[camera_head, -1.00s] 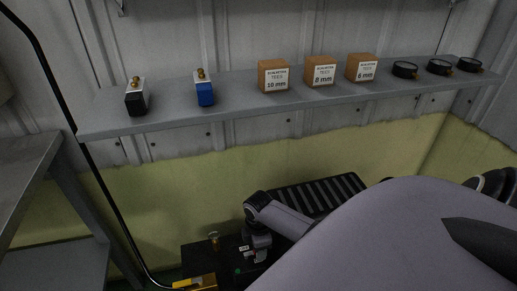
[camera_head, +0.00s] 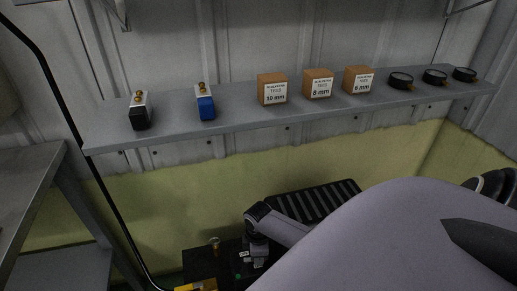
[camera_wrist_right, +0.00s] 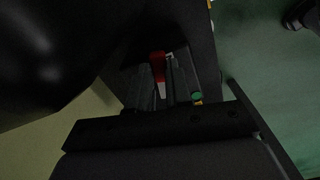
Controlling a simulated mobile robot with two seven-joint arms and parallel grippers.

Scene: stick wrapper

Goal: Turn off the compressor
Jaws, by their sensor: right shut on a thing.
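The compressor is low in the head view, a dark machine with a black ribbed part (camera_head: 318,198) and a dark control area with small labels. My right arm reaches down to it, with its black-and-grey wrist above the labels. In the right wrist view, my right gripper (camera_wrist_right: 163,88) has its fingers close together around a red switch (camera_wrist_right: 157,64) with a pale tip, and it is shut on it. A green button (camera_wrist_right: 197,97) is just right of the fingers. The fingertips are hidden in the head view. My left gripper is not in view.
A grey wall shelf (camera_head: 240,122) above holds a black fitting (camera_head: 140,112), a blue fitting (camera_head: 205,104), several cardboard boxes (camera_head: 318,85) and round gauges (camera_head: 401,80). A metal table (camera_head: 30,185) stands at left. A black hose (camera_head: 75,125) hangs down beside the shelf.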

